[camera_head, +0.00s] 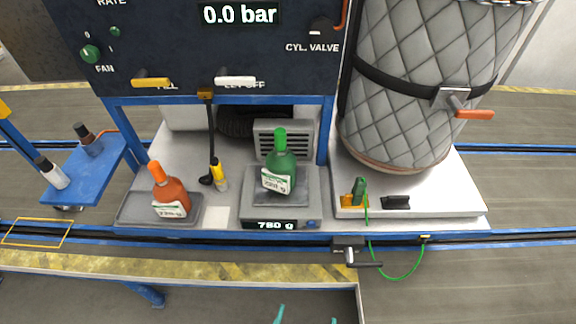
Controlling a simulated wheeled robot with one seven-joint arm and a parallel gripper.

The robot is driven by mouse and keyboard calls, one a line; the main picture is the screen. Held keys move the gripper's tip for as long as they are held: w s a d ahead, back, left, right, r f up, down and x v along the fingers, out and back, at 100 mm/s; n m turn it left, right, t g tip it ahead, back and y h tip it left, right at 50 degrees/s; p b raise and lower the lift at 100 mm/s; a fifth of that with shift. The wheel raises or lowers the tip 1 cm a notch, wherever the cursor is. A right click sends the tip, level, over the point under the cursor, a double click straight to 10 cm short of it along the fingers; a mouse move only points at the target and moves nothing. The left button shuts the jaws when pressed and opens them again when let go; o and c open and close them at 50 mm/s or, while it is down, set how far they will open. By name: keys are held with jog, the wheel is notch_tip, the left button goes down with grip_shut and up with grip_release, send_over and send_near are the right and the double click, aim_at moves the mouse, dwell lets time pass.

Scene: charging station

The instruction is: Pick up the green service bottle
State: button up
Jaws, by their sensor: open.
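The green service bottle (281,166) stands upright on the grey scale (312,205), whose display reads 780 g. It has a green cap and a white label. My gripper (307,318) shows only as two teal fingertips at the bottom edge. They are apart with nothing seen between them, well in front of the bottle and not touching it. The rest of my gripper is out of the frame.
An orange bottle (170,192) stands on a grey tray (128,210) to the left. A yellow tool (218,175) hangs between them. A quilted cylinder (420,95) stands right. The dark panel (150,40) overhangs behind. A striped rail (150,268) runs in front.

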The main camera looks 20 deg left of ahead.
jog(key=w+a+r+y, duration=0.1)
jog(key=w+a, duration=0.2)
jog(key=w, duration=0.7)
jog(key=n+g+y, duration=0.2)
jog(key=n, duration=0.1)
send_near(281, 162)
jog(key=w, duration=0.1)
jog(key=x, duration=1.1)
jog(key=shift+a+f, duration=0.25)
jog(key=shift+c, duration=0.6)
jog(key=c, duration=2)
jog(key=shift+r, duration=0.15)
